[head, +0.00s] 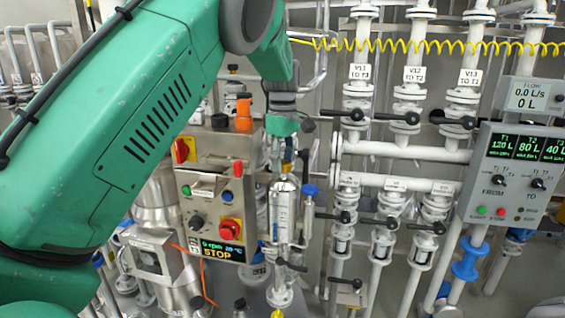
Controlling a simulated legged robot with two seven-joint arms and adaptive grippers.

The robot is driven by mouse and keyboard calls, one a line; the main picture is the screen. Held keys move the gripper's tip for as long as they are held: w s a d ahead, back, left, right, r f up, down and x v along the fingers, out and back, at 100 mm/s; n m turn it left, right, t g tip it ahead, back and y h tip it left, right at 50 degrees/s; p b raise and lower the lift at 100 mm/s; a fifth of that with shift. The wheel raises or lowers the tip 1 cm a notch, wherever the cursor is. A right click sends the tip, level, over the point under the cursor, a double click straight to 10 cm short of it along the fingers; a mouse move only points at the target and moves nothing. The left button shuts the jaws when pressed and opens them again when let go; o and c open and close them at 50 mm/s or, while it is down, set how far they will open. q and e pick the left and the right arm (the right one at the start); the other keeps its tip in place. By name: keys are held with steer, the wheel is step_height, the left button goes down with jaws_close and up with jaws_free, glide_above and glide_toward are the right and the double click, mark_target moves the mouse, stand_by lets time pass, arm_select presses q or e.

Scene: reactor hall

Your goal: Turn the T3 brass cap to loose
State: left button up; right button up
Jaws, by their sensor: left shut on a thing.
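My left arm comes in from the left and bends down to my left gripper (289,152), which points downward over the top of a slim silver vessel (284,208). A small brass-coloured piece, the brass cap (287,168), shows just under the fingers at the vessel's top. The gripper is shut on it; the fingers and wrist hide most of the cap, so its turned position cannot be told. A control box (212,205) with a T3 label and a display reading STOP stands just left of the vessel. My right gripper is not in view.
White pipes with black-handled valves (355,115) fill the right. A flow panel (517,170) with tank readouts stands at the far right. A blue knob (310,190) sits close to the vessel's right side. A yellow coiled hose (420,45) runs across the top.

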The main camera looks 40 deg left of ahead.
mark_target(285, 161)
arm_select(q)
steer(key=shift+d+f, duration=0.15)
steer(key=o, duration=1.1)
steer(key=shift+w, duration=0.15)
steer(key=shift+r, duration=0.55)
step_height(285, 161, up, 11)
steer(key=shift+w+f, duration=0.1)
steer(key=shift+w, duration=0.05)
